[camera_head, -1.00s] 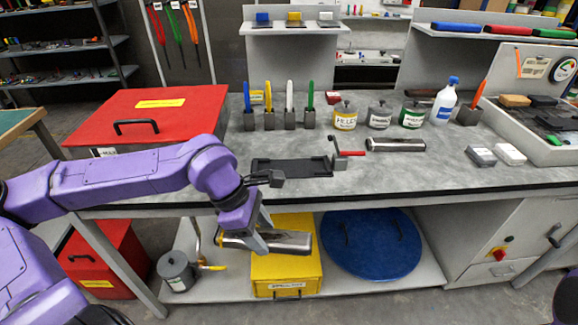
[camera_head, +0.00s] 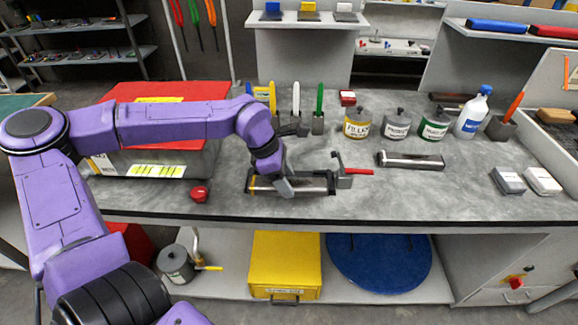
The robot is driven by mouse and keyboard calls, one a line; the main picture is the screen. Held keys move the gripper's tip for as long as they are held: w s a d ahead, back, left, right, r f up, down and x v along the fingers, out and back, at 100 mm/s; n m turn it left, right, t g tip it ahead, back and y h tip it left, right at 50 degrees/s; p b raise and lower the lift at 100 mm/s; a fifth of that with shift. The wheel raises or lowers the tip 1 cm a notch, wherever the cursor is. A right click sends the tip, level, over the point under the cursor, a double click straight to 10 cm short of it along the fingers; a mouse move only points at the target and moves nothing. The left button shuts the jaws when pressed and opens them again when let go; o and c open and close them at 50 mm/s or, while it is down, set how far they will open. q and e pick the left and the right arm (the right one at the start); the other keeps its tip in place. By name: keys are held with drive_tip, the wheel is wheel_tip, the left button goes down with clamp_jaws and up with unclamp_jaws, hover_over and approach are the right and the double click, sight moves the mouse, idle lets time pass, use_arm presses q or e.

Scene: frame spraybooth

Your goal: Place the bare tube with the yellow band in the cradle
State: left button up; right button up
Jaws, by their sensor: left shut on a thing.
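My left gripper (camera_head: 284,185) is shut on a shiny metal tube (camera_head: 308,184) with a yellow-orange band near its left end. The tube lies level, lengthwise over the dark cradle (camera_head: 331,190) on the grey bench. I cannot tell whether it rests in the cradle or is held just above it, as tube and gripper cover most of the cradle. A clamp with a red handle (camera_head: 358,171) stands at the cradle's right end. Another metal tube (camera_head: 410,160) lies on the bench further right. My right gripper is not in view.
A red box (camera_head: 190,90) stands behind my left arm, with a red knob (camera_head: 199,193) before it. Behind the cradle stand brushes in holders and several cans, including a yellow-labelled one (camera_head: 357,123). Grey and white blocks (camera_head: 543,180) lie right.

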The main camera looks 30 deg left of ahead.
use_arm(q)
drive_tip(key=w+a, duration=0.2)
drive_tip(key=w, duration=0.1)
drive_tip(key=w+a+p, duration=0.1)
drive_tip(key=w, duration=0.1)
drive_tip(key=shift+w, duration=0.25)
drive_tip(key=shift+w+a+f, duration=0.1)
drive_tip(key=shift+f, duration=0.15)
wheel_tip(320, 180, down, 3)
drive_tip(key=shift+r+p, duration=0.2)
drive_tip(key=shift+p, duration=0.45)
drive_tip(key=shift+f, duration=0.4)
drive_tip(key=o, duration=1.2)
drive_tip(key=shift+c, duration=0.2)
drive_tip(key=shift+r, duration=0.3)
drive_tip(key=shift+a+r, duration=0.1)
drive_tip(key=shift+r, duration=0.2)
drive_tip(key=b+v, duration=0.1)
drive_tip(key=v, duration=1)
